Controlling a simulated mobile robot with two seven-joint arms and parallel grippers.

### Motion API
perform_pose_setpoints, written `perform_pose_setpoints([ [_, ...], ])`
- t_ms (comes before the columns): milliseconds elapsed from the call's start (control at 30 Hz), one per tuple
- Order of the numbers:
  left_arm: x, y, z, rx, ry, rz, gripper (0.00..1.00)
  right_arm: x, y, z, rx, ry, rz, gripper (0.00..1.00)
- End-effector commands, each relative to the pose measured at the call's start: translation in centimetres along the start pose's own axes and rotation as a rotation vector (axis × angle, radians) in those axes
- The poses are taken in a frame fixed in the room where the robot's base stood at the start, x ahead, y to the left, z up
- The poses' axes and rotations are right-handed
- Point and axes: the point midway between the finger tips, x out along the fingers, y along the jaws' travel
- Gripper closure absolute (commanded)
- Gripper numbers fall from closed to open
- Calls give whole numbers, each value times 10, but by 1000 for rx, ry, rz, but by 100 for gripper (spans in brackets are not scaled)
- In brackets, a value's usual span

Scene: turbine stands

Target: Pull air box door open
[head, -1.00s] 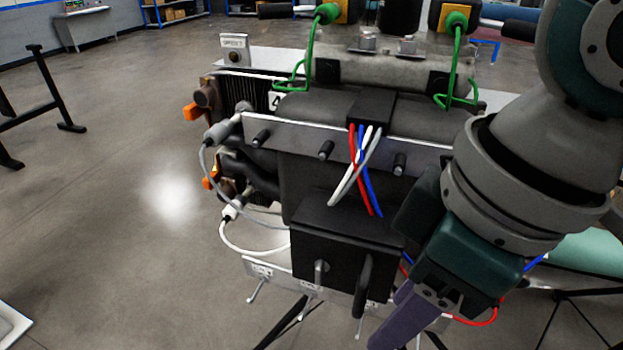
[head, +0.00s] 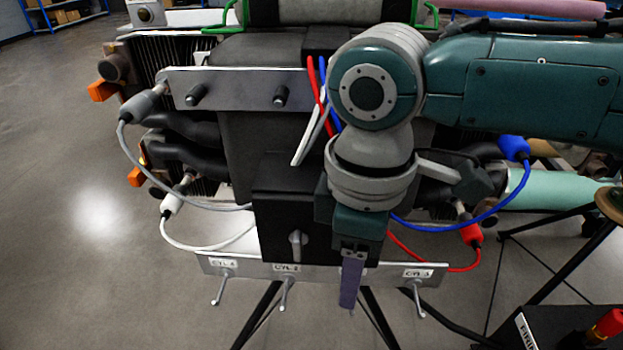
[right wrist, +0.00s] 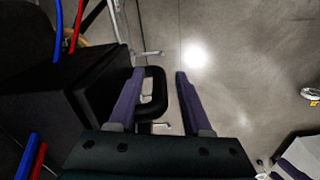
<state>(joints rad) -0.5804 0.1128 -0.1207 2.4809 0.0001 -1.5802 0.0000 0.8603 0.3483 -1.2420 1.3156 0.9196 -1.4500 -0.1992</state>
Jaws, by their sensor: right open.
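The air box (head: 282,205) is a black box at the front of the engine stand in the head view. Its door looks shut, with a grey latch knob (head: 297,243) on the front. My right gripper (head: 350,303) is in front of the box's right part and points down, hiding the door handle in the head view. In the right wrist view, the black loop handle (right wrist: 159,92) stands out from the box (right wrist: 95,88). My open right gripper (right wrist: 160,73) has a purple finger on either side of the handle's outer bar. The left gripper is not in view.
A metal strip (head: 320,270) with labelled small levers runs below the box. Red, blue, white and grey cables hang around the engine. The stand's dark legs (head: 262,312) are underneath. The floor at left (head: 70,220) is clear. A dark case with a red-topped item (head: 608,322) is at bottom right.

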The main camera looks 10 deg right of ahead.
Motion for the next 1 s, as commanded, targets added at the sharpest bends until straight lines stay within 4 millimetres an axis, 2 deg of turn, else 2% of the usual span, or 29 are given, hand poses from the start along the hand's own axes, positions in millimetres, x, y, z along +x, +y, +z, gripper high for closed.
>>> perform_pose_setpoints([
  [100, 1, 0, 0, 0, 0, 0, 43, 7, 0, 0, 0, 0, 1, 50],
  [367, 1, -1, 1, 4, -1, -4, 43, 8, 0, 0, 0, 1, 1, 52],
  [800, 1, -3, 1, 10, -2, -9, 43, 7, 0, 0, 0, 1, 1, 100],
  [1000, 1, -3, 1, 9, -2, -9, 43, 7, 0, 0, 0, 1, 1, 100],
])
